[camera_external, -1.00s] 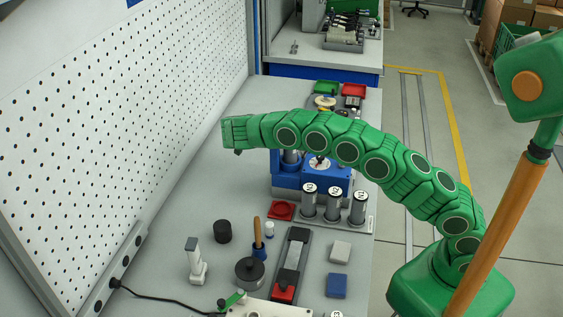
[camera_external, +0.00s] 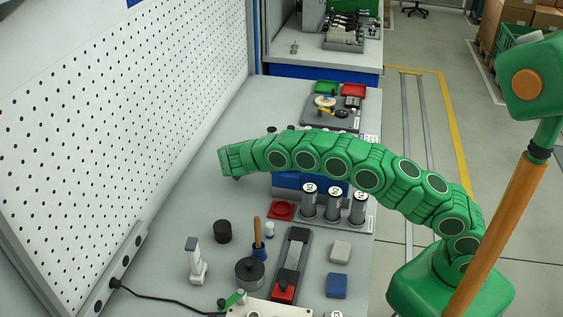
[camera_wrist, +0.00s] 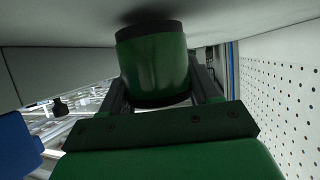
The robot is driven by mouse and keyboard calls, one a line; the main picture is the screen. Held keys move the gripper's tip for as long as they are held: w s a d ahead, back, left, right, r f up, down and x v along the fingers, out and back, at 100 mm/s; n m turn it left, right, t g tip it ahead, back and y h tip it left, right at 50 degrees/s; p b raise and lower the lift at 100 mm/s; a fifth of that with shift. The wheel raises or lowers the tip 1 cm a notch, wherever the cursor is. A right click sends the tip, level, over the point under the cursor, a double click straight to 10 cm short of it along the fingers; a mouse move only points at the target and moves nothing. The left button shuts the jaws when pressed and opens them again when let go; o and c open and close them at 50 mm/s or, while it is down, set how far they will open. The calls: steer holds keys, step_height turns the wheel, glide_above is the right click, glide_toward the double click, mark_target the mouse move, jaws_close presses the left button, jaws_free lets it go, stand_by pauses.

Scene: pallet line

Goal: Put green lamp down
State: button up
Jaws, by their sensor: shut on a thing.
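The green lamp (camera_wrist: 155,66) is a green cylinder with black ends. In the wrist view it sits between the two dark fingers of my gripper (camera_wrist: 160,82), which is shut on it. A dark shadow lies on the grey surface right by the lamp's black end, so it is close to that surface. I cannot tell whether it touches. In the external view my gripper (camera_external: 230,165) is low over the left part of the workbench (camera_external: 180,212), near the pegboard. The lamp is mostly hidden there.
The pegboard (camera_external: 110,120) stands left of my gripper. A black knob (camera_external: 222,231), a white upright device (camera_external: 196,262) and a wooden-handled tool (camera_external: 257,236) stand nearer the camera. Labelled cylinders (camera_external: 334,203) and a red tray (camera_external: 281,210) are to the right. Bench around my gripper looks clear.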

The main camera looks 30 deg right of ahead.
steer(key=shift+f, duration=0.35)
steer(key=o, duration=1.1)
steer(key=shift+f, duration=0.1)
steer(key=shift+a+r, duration=0.1)
steer(key=shift+r, duration=0.1)
steer(key=v, duration=1.2)
